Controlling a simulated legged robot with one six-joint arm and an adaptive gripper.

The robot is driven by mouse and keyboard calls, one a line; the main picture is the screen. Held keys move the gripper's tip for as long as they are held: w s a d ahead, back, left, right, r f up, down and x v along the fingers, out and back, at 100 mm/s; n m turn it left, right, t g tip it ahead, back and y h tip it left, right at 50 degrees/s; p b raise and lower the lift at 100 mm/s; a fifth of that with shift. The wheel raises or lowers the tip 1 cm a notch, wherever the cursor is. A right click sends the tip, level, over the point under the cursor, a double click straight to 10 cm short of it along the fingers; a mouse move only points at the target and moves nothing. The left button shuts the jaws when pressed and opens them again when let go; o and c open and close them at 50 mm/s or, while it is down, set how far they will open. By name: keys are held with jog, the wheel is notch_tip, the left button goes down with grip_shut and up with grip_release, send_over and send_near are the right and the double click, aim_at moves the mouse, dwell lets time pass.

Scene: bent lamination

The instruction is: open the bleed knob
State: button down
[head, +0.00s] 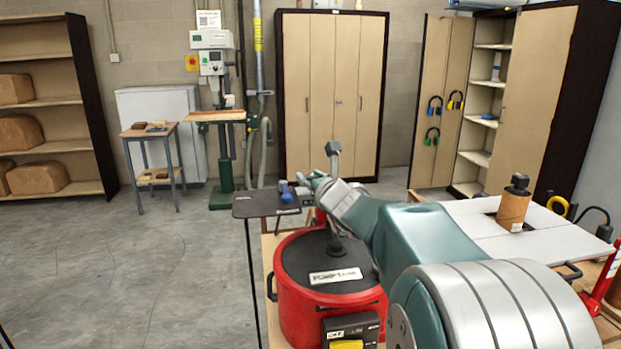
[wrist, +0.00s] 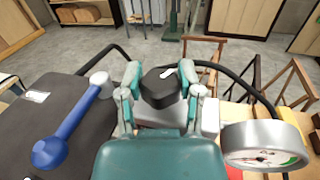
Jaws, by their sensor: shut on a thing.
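The bleed knob appears to be the black knob (wrist: 160,86) with a white pointer mark on top, in the middle of the wrist view. My gripper (wrist: 162,94) has one finger on each side of it and is shut on it. The white mark points up and to the right in the wrist view. In the head view my gripper (head: 316,181) is beyond the red pump tank (head: 330,310), and I cannot make out the knob there.
A blue-handled lever (wrist: 72,128) on a dark plate (wrist: 30,135) lies left of my gripper. A round pressure gauge (wrist: 265,148) stands close on the right. Black hoses (wrist: 240,80) run behind the knob. A brown cylinder (head: 514,206) stands on the right-hand table.

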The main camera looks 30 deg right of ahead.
jog(key=shift+n+g+y, duration=0.3)
jog(key=shift+n+y, duration=1.2)
jog(key=shift+y, duration=0.9)
jog(key=shift+n+g+y, duration=0.8)
jog(key=shift+n+y, duration=0.6)
jog(key=shift+y, duration=0.6)
jog(key=shift+r+y, duration=0.1)
jog(key=shift+y, duration=0.2)
jog(key=shift+c, duration=1.3)
grip_release()
jog(key=v, duration=1.1)
jog(key=shift+s+d, duration=0.3)
